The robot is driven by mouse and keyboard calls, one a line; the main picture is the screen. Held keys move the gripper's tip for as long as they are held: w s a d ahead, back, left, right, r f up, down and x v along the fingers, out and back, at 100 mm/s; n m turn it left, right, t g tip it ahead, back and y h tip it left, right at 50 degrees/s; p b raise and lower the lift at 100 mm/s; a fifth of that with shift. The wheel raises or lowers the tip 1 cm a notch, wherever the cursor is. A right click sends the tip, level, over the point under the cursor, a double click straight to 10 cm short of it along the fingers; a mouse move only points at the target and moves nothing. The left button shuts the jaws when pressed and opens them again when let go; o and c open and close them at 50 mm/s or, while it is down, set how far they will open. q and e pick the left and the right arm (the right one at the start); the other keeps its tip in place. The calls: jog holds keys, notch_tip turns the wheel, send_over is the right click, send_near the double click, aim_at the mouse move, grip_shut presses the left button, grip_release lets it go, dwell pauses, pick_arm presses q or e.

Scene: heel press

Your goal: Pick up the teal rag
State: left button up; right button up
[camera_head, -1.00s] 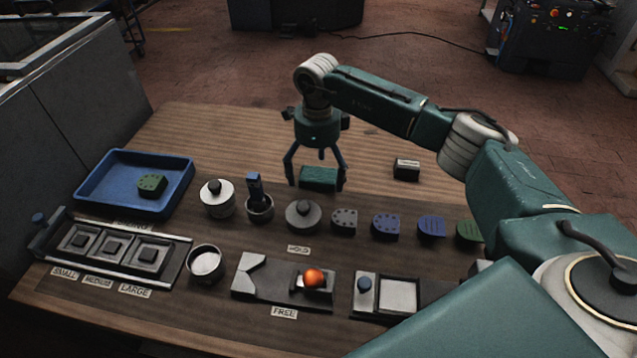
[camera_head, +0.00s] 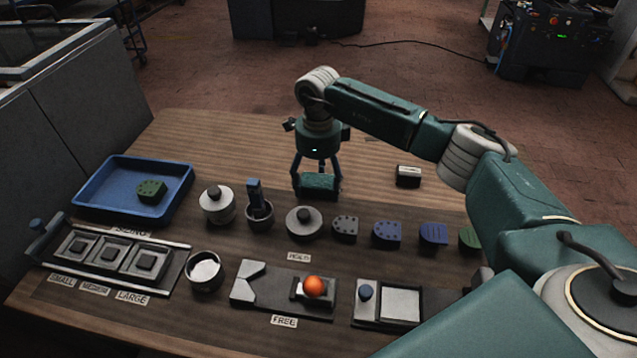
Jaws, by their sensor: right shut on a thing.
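My left gripper is not in view.
A blue tray (camera_head: 109,204) lies left. A small dark block (camera_head: 408,176) stands right of the rag.

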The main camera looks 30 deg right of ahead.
aim_at(318, 185)
notch_tip(318, 185, up, 20)
jog(key=p, duration=1.2)
